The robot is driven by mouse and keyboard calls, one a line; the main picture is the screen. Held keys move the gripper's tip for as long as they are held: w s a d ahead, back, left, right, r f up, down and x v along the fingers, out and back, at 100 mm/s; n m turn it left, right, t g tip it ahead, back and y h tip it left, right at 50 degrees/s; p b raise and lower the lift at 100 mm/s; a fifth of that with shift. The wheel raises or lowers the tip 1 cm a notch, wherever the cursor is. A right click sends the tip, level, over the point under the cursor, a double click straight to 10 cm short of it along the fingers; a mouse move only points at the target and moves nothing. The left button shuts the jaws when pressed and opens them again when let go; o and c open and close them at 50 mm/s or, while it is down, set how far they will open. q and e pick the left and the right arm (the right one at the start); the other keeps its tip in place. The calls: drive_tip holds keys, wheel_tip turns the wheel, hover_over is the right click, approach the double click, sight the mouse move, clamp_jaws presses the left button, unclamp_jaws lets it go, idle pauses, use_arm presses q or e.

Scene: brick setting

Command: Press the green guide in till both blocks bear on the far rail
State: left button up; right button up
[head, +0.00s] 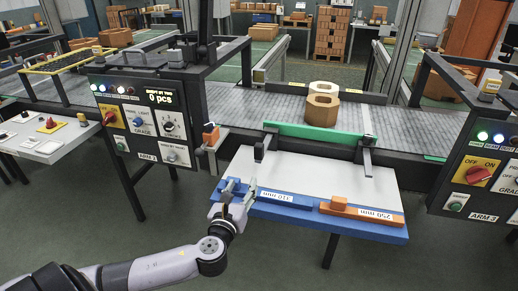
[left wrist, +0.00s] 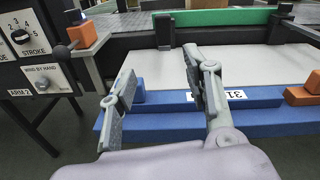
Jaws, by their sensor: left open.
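The green guide (head: 315,135) lies along the near side of the grey roller conveyor; it also shows at the top of the left wrist view (left wrist: 235,17). A tan six-sided block (head: 321,110) stands on the conveyor beyond the guide, with a gap between. A paler block (head: 324,86) is just behind it, close to the dark far rail (head: 363,96); I cannot tell whether it touches. My left gripper (head: 238,188) is open at the left end of the blue 310 mm bar (head: 281,196). The wrist view shows its fingers (left wrist: 160,75) spread, nothing gripped. My right gripper is out of view.
A pale board (head: 310,172) with a blue front edge projects from the conveyor. An orange 250 mm bar (head: 362,212) lies at its right. Control boxes stand left (head: 150,120) and right (head: 485,165).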

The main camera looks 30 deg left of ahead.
sight(258, 151)
use_arm(q)
drive_tip(key=w+a, duration=0.2)
drive_tip(key=w, duration=0.3)
drive_tip(key=w+a+m, duration=0.1)
drive_tip(key=w, duration=0.5)
drive_tip(key=w+a+r+m, duration=0.1)
drive_tip(key=w+a, duration=0.1)
drive_tip(key=w, duration=0.4)
drive_tip(key=shift+w+a+r+t, duration=0.1)
drive_tip(key=shift+w+a+t, duration=0.1)
drive_tip(key=shift+a+t, duration=0.15)
clamp_jaws()
